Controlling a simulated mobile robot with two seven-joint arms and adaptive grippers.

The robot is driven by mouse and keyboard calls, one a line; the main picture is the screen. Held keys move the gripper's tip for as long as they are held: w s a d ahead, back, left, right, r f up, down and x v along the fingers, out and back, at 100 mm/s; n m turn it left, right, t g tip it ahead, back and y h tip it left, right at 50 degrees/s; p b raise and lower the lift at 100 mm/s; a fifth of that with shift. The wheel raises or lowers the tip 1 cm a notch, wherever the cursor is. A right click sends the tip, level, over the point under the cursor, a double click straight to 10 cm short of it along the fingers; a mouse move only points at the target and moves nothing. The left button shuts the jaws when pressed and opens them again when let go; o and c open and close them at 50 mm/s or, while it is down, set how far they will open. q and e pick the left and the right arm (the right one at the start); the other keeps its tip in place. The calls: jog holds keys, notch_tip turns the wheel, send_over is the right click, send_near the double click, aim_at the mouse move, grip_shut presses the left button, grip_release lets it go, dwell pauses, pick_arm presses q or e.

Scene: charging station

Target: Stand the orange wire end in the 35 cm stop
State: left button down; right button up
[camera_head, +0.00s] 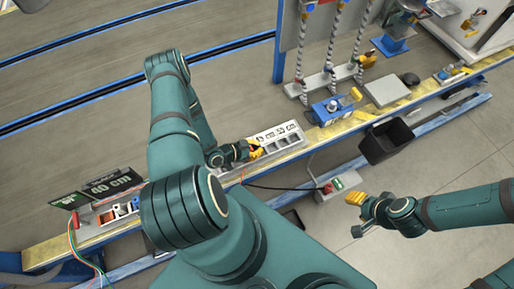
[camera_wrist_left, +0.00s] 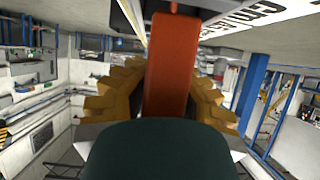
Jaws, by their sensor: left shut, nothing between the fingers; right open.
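My left gripper (camera_head: 255,149) is at the left end of a pale stop block (camera_head: 291,126) with several labelled compartments; the labels are too small to read surely. Its yellow fingers are shut. In the left wrist view an orange-red bar (camera_wrist_left: 172,65), likely the orange wire end, shows between the left gripper's fingers (camera_wrist_left: 165,95); I cannot tell whether it touches them or stands in a compartment. White lettered surface (camera_wrist_left: 265,15) shows close above it. My right gripper (camera_head: 355,199) is open and empty over the floor at the right.
A dark "40 cm" sign (camera_head: 112,184) and a holder with coloured pieces (camera_head: 118,211) are at the bench's left. A blue device (camera_head: 334,108) and a grey box (camera_head: 387,91) stand right of the block. A black bin (camera_head: 386,141) hangs in front. A dark cable runs to a floor-side box (camera_head: 338,187).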

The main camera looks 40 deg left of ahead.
pick_arm(q)
jog(key=shift+f+b, duration=0.3)
jog(key=shift+f, duration=0.05)
pick_arm(e)
jog(key=shift+f, duration=0.35)
pick_arm(q)
jog(key=c, duration=1.1)
grip_release()
jog(key=shift+o, duration=0.2)
jog(key=shift+s, duration=0.1)
jog(key=v, duration=1.2)
jog(key=w+d+r+n+g+y, duration=0.1)
jog(key=w+d+r+n+g, duration=0.35)
jog(key=w+d, duration=0.6)
jog(key=s+d+r+n+g, duration=0.1)
jog(key=s+d+r+g, duration=0.1)
jog(key=d, duration=0.5)
jog(key=s+d+r+n+g, duration=0.1)
jog(key=s+d+r+g, duration=0.2)
jog(key=d, duration=0.4)
jog(key=shift+s+r+y, duration=0.3)
jog(key=shift+s+r, duration=0.2)
jog(key=shift+r, duration=0.2)
pick_arm(e)
jog(key=shift+s+a, duration=0.1)
jog(key=shift+s, duration=0.6)
